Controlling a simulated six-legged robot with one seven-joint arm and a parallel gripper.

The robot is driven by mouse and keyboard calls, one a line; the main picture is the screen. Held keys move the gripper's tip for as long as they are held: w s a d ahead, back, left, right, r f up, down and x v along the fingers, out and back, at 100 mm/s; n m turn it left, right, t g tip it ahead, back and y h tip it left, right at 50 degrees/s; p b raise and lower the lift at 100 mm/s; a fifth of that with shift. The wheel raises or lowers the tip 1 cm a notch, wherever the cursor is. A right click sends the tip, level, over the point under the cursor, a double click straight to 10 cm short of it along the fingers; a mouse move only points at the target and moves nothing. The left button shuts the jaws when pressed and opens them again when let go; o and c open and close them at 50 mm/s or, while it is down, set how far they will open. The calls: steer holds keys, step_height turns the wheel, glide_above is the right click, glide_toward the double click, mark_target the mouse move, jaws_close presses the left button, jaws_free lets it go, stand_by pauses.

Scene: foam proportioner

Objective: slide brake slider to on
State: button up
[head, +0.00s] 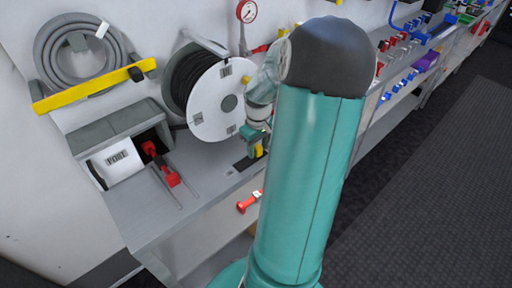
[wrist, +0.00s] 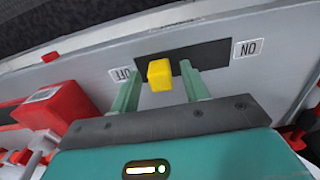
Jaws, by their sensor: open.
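The brake slider is a yellow block (wrist: 159,75) in a dark slot (wrist: 212,55) on a grey panel. In the wrist view it sits toward the slot's left end, beside the upside-down OFF label (wrist: 122,74). The upside-down ON label (wrist: 247,48) is past the slot's right end. My gripper (wrist: 161,69) is open, one finger on each side of the block. A gap shows on both sides; I cannot tell whether the fingers reach its full depth. In the head view my gripper (head: 257,141) is over the bench, and the yellow block (head: 259,151) shows just below it.
A hose reel (head: 215,100) stands behind my gripper. A white-fronted box (head: 122,160) and red levers (head: 165,165) are on the bench to the left. A red handle (head: 248,202) juts from the bench front. In the wrist view a red block (wrist: 55,107) is left of my gripper.

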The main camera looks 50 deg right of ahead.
mark_target(242, 165)
steer(key=shift+f, duration=0.35)
steer(key=shift+c, duration=0.3)
jaws_close()
steer(key=shift+w+a, duration=0.3)
steer(key=shift+a, duration=0.75)
steer(key=shift+w+a, duration=0.25)
steer(key=shift+a, duration=0.8)
steer(key=shift+w+a, duration=0.3)
steer(key=shift+a, duration=0.75)
jaws_free()
steer(key=shift+a, duration=0.15)
steer(key=shift+o, duration=0.3)
step_height(242, 165, up, 14)
